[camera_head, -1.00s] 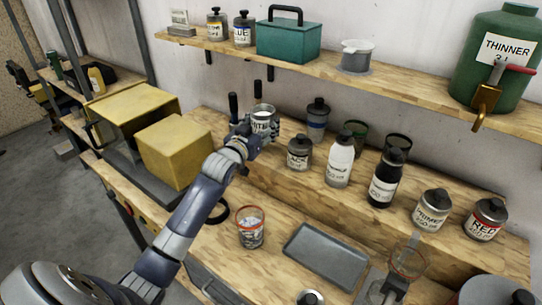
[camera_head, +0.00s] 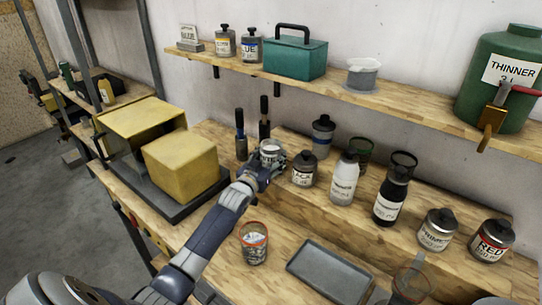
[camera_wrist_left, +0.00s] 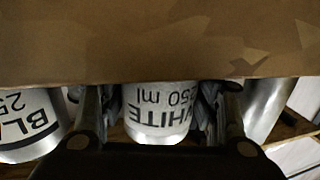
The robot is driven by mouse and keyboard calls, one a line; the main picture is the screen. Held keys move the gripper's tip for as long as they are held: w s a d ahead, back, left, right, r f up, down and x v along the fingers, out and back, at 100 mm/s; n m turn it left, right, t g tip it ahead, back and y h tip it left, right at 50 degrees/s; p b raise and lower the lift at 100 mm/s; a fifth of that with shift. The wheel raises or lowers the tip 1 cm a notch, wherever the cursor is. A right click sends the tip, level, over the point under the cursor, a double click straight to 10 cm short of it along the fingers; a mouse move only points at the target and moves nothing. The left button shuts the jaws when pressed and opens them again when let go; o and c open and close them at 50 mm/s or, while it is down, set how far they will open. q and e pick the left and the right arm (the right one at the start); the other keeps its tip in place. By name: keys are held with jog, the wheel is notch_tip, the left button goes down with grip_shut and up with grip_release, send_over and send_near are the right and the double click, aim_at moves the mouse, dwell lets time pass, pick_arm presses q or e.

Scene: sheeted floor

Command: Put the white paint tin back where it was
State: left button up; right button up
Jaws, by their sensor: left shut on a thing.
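The white paint tin (camera_head: 270,156) is a small metal tin. Its label reads "WHITE 250 ml" in the left wrist view (camera_wrist_left: 160,113), where it appears upside down. My left gripper (camera_head: 274,164) has a finger on each side of the tin and is shut on it. The tin is at the left end of the raised wooden step (camera_head: 330,204), just left of the black paint tin (camera_head: 304,170). I cannot tell whether its base touches the step. My right gripper is not clearly in view.
Dark upright handles (camera_head: 264,118) stand close behind the white tin. White, black, primer and red containers line the step to the right. A red-rimmed cup (camera_head: 254,243) and a grey tray (camera_head: 329,272) lie in front. A shelf (camera_head: 400,100) runs above.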

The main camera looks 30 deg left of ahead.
pick_arm(q)
jog(key=shift+f, duration=0.15)
jog(key=o, duration=1.3)
jog(key=shift+o, duration=0.2)
jog(key=s+d+b, duration=0.2)
jog(key=s, duration=1)
jog(key=shift+r, duration=0.4)
